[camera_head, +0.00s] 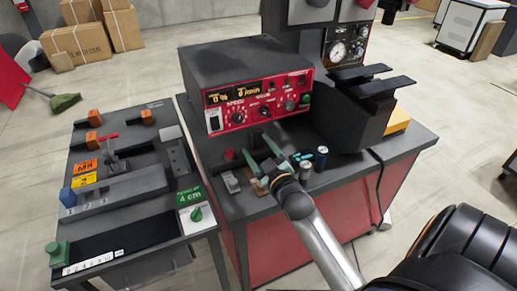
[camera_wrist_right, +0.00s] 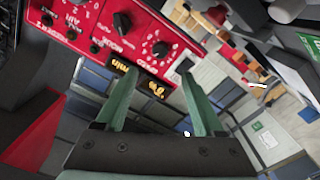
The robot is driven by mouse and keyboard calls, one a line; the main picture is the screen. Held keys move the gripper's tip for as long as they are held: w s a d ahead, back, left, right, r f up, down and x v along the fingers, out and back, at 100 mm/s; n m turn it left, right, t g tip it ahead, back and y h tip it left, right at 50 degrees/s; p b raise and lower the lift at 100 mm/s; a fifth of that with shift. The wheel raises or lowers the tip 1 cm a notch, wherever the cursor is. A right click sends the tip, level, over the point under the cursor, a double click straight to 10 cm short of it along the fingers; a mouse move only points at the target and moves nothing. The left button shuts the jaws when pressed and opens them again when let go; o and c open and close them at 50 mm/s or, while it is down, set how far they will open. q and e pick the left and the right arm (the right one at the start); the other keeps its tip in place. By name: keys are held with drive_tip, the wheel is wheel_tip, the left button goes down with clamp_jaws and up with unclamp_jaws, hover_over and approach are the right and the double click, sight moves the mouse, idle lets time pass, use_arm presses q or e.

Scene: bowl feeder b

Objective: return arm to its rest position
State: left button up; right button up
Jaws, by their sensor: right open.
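My right gripper (camera_head: 273,157) is at the end of my arm, which reaches up from the bottom of the head view. Its two green fingers stand apart with nothing seen between them. It is over the dark bench top (camera_head: 333,190), in front of the red-faced control box (camera_head: 250,99). In the right wrist view the open fingers (camera_wrist_right: 160,78) point towards the red panel (camera_wrist_right: 128,35) with its knobs and lit display. My left gripper is not in the head view.
Small cylinders (camera_head: 321,158) stand just right of my right gripper. A grey switch block (camera_head: 231,181) is to its left. A dark machine with flat arms (camera_head: 372,73) rises at the right. A second table with controls (camera_head: 128,234) stands at the left.

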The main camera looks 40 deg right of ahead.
idle(0.5)
drive_tip(key=s+a+f+m+g+y, duration=0.1)
drive_tip(key=s+a+f+g+y, duration=0.5)
drive_tip(key=s+a+f, duration=1.4)
wheel_tip(320, 180, down, 4)
drive_tip(key=shift+s+r+g+y, duration=0.2)
drive_tip(key=shift+s+g+y, duration=0.2)
drive_tip(key=shift+s+g, duration=0.8)
